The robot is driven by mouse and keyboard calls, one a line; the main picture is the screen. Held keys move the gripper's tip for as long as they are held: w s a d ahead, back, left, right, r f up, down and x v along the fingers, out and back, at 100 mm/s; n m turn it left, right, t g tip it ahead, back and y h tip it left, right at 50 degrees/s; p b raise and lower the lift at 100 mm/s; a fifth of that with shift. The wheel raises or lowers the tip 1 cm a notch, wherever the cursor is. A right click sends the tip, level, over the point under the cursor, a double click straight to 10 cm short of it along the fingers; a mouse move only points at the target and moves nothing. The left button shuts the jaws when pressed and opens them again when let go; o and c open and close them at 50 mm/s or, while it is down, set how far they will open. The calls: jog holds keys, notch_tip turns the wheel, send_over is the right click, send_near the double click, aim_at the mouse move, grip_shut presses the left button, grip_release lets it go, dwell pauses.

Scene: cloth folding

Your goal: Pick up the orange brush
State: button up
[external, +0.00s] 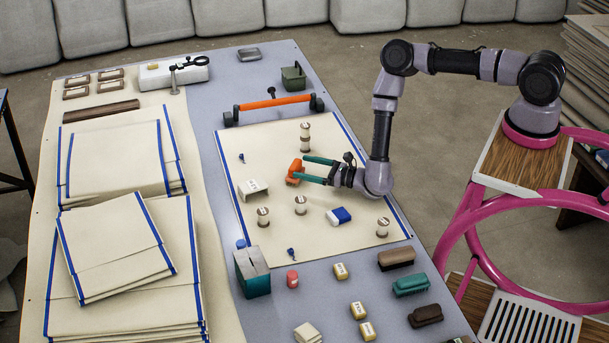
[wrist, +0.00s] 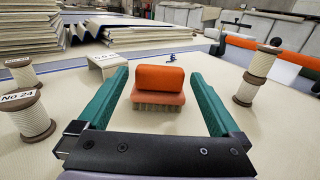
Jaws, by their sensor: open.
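The orange brush (external: 294,172) lies on the cream cloth with blue edges (external: 265,139), near the middle of the table. In the wrist view the brush (wrist: 160,84) stands bristles down, with its orange handle on top. My gripper (external: 311,170) is open, low over the cloth. Its two green fingers reach toward the brush from the right in the external view. In the wrist view my gripper (wrist: 160,88) has one finger on each side of the brush, with a visible gap on both sides. The fingers do not touch it.
Thread spools (external: 301,206) stand on the cloth, and a stacked pair (external: 305,137) stands behind. A small white stand (external: 253,188) is left of the brush. A blue-and-white block (external: 338,216) lies in front. Folded cloth piles (external: 115,247) fill the left side.

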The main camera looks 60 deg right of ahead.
aim_at(299, 164)
jog(key=w, duration=0.3)
jog(key=shift+w+a+r, duration=0.15)
jog(key=shift+w+a, duration=0.05)
jog(key=shift+a, duration=0.05)
jog(key=c, duration=1.2)
